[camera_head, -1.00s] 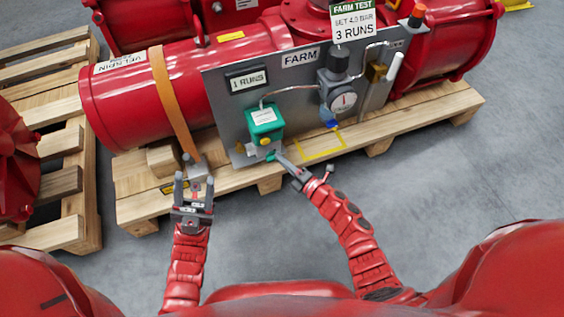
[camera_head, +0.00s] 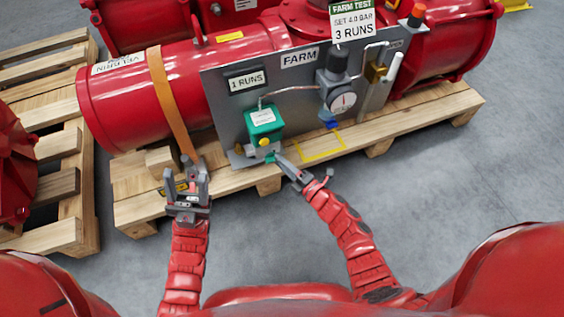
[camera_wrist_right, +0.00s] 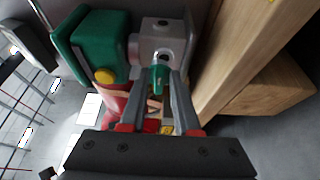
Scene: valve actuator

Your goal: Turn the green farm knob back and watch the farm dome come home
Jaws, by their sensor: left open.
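The green knob (camera_head: 271,157) sits low on the grey valve block under the green box (camera_head: 264,120) on the FARM panel. In the right wrist view the knob (camera_wrist_right: 158,78) lies between my fingertips, handle pointing toward me. My right gripper (camera_head: 280,160) is shut on it; its fingers also show in the right wrist view (camera_wrist_right: 160,88). My left gripper (camera_head: 188,172) is open and empty, at the pallet's front edge, left of the panel. A dark post with an orange dome (camera_head: 417,12) stands at the panel's upper right.
The grey panel (camera_head: 225,105) carries a "1 RUNS" display (camera_head: 247,80), a pressure gauge (camera_head: 343,102) and a yellow button (camera_head: 264,142). A sign (camera_head: 352,20) reads "SET 4.0 BAR, 3 RUNS". The red actuator (camera_head: 130,105) lies on a wooden pallet (camera_head: 400,125). Grey floor is clear at right.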

